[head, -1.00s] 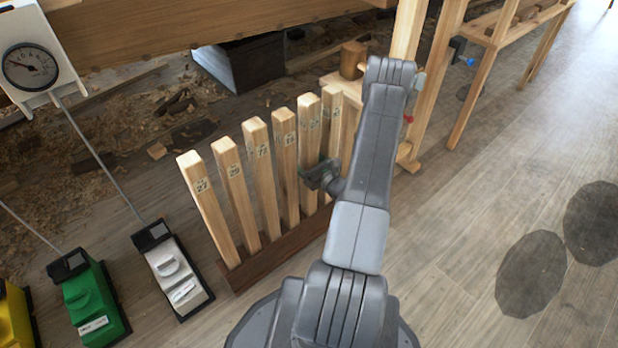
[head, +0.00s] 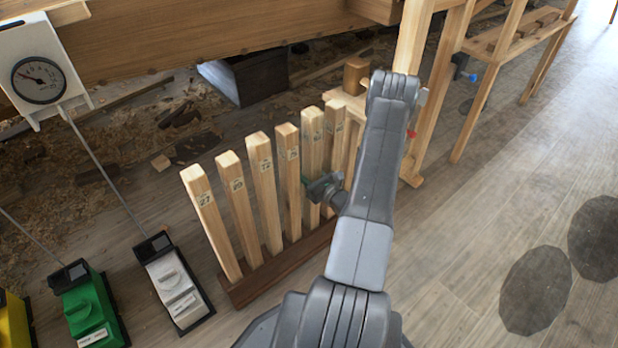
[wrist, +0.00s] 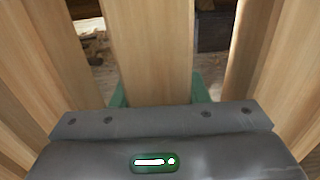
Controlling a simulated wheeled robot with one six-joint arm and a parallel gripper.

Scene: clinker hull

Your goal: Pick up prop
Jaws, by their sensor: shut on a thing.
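Several tall square wooden props, with numbers near their tops, stand in a row in a dark wooden rack (head: 262,279) in the head view. In the wrist view this prop (wrist: 151,50) stands upright in the middle, between the green fingers of my gripper (wrist: 158,92). The gripper is shut on it. Neighbouring props (wrist: 36,55) stand close on both sides.
A white-topped box (head: 174,287) and a green box (head: 88,310) stand left of the rack. A dial gauge (head: 39,80) hangs at upper left. Wooden trestle legs (head: 414,120) rise just behind my arm.

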